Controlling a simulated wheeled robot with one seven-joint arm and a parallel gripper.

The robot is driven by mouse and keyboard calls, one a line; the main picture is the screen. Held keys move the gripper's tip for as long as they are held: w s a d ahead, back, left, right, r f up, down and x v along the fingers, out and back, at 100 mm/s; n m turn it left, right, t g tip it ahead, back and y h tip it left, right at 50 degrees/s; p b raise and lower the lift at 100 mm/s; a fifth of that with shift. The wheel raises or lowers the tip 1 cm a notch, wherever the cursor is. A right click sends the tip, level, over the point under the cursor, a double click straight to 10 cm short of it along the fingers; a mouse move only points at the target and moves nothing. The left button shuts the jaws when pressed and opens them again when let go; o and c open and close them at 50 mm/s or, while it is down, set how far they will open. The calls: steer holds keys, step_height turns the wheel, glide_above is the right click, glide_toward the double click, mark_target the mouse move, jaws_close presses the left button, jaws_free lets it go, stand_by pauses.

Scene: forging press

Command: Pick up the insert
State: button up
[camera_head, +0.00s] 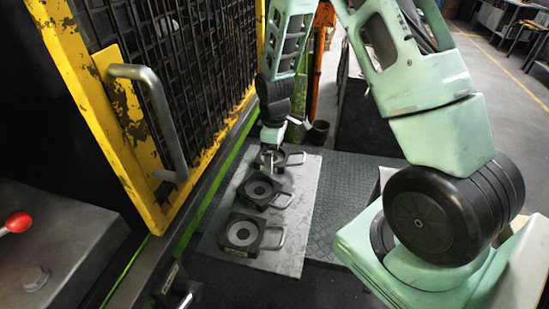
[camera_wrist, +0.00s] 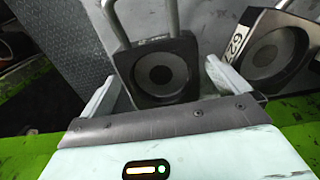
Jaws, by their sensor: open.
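Three dark block inserts with round grey centres and loop handles lie in a row on a grey metal plate (camera_head: 291,246). They are a far insert (camera_head: 281,159), a middle insert (camera_head: 259,190) and a near insert (camera_head: 241,233). My gripper (camera_head: 271,154) is over the far insert, covering part of it. In the wrist view my gripper (camera_wrist: 160,76) is open, and an insert (camera_wrist: 166,73) shows between its two pale fingers, with its handle pointing away. I cannot tell whether the fingers touch it. Another insert (camera_wrist: 272,48) with a white label lies to the right.
A yellow-framed mesh guard (camera_head: 150,200) with a grey handle (camera_head: 160,115) stands close on the left of the plate. A green rail (camera_head: 215,195) runs along its foot. A dark cup-like container (camera_head: 319,132) stands behind the plate. Dark tread floor (camera_head: 345,195) lies to the right.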

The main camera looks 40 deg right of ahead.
mark_target(275, 159)
steer(key=shift+w+r, duration=0.1)
steer(key=c, duration=2)
steer(key=shift+o, duration=0.2)
step_height(275, 159, up, 9)
steer(key=b, duration=0.3)
